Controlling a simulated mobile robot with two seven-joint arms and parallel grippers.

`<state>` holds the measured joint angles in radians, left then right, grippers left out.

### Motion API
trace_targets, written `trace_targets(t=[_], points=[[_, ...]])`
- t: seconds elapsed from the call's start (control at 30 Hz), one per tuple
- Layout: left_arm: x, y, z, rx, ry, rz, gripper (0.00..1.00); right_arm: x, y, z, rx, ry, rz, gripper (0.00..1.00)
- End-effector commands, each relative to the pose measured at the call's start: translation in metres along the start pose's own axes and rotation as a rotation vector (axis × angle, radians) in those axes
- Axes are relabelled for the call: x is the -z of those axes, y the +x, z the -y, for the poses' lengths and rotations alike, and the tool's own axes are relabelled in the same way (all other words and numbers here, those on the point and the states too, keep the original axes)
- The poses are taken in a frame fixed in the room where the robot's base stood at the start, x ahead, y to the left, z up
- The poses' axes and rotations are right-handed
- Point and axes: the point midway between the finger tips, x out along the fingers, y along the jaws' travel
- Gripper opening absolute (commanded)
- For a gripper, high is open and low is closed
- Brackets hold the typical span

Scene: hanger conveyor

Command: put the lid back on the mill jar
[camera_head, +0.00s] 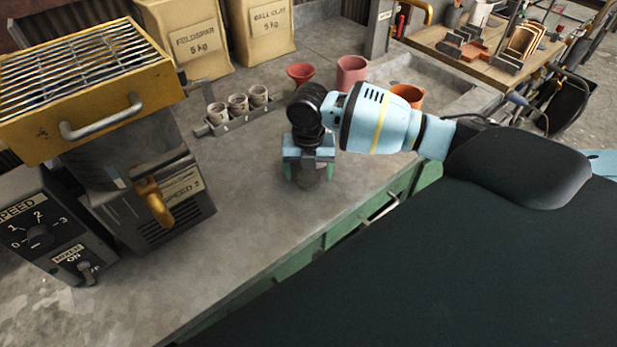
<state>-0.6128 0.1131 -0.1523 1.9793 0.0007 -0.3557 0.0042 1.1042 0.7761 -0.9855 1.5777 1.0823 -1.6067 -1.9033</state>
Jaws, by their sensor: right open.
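A machine with a grey drum-like body (110,180) stands at left under a yellow guard with a metal grille (75,68). An orange handle (154,203) sticks out at its front. I cannot make out the mill jar or its opening. My left gripper is not in view.
A speed control box (40,238) stands at the front left. The bench between machine and gripper is clear.

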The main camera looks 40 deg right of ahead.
Motion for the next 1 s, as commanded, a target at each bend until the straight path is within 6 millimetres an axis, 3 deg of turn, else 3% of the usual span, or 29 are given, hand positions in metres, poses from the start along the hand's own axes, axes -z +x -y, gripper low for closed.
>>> trace_targets(t=[0.27, 0.63, 1.0], points=[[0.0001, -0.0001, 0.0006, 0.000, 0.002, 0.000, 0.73, 0.0000, -0.0004, -0.0001, 0.000, 0.000, 0.001, 0.77], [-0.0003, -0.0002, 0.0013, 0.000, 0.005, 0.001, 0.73, -0.0001, -0.0006, 0.0000, 0.000, 0.000, 0.001, 0.30], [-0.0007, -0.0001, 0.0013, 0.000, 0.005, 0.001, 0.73, -0.0004, -0.0052, -0.0002, -0.002, 0.000, 0.002, 0.29]])
